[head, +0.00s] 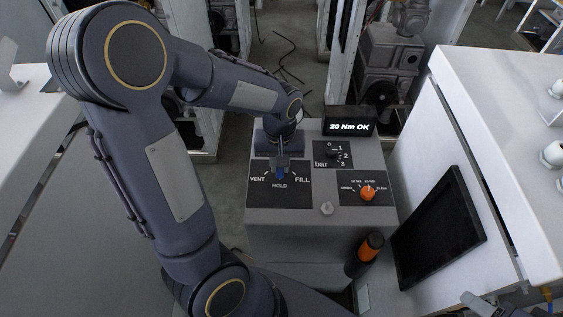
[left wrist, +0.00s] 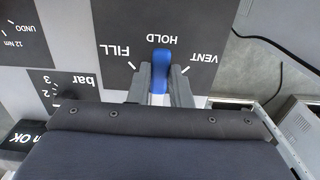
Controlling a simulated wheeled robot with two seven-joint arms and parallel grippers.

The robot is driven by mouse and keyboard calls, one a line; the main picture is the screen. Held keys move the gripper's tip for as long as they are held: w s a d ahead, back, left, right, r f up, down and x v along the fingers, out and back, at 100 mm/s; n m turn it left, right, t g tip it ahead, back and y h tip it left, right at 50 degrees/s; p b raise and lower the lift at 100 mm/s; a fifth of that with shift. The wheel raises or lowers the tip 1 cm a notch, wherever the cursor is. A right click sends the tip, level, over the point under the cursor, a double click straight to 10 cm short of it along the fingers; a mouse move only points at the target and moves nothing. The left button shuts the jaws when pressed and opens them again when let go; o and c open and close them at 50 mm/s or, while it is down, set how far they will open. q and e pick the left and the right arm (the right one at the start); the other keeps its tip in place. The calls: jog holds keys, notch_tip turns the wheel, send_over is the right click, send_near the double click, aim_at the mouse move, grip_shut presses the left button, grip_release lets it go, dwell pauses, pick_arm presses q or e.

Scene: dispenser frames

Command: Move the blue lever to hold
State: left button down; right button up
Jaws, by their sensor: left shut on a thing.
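The blue lever (head: 280,174) sits on the dark valve plate (head: 264,192) on top of the grey dispenser box, between the VENT mark at left and the FILL mark at right. In the left wrist view, where the lettering is upside down, the blue lever (left wrist: 161,66) points at the word HOLD. My left gripper (head: 281,163) reaches down from above and is shut on the lever. The fingers of my left gripper (left wrist: 160,92) lie on both sides of it. The lever's base is hidden by the gripper.
Right of the lever are a black bar knob (head: 333,151), an orange selector (head: 368,192) and a display (head: 349,126) reading "20 Nm OK". A silver button (head: 326,209) sits near the front edge. An orange and black tool (head: 366,250) stands in front, beside a dark screen (head: 440,228).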

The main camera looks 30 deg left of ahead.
dwell(0.3)
pick_arm(q)
jog(key=c, duration=1.3)
grip_release()
notch_tip(320, 180, up, 8)
jog(key=shift+f, duration=0.1)
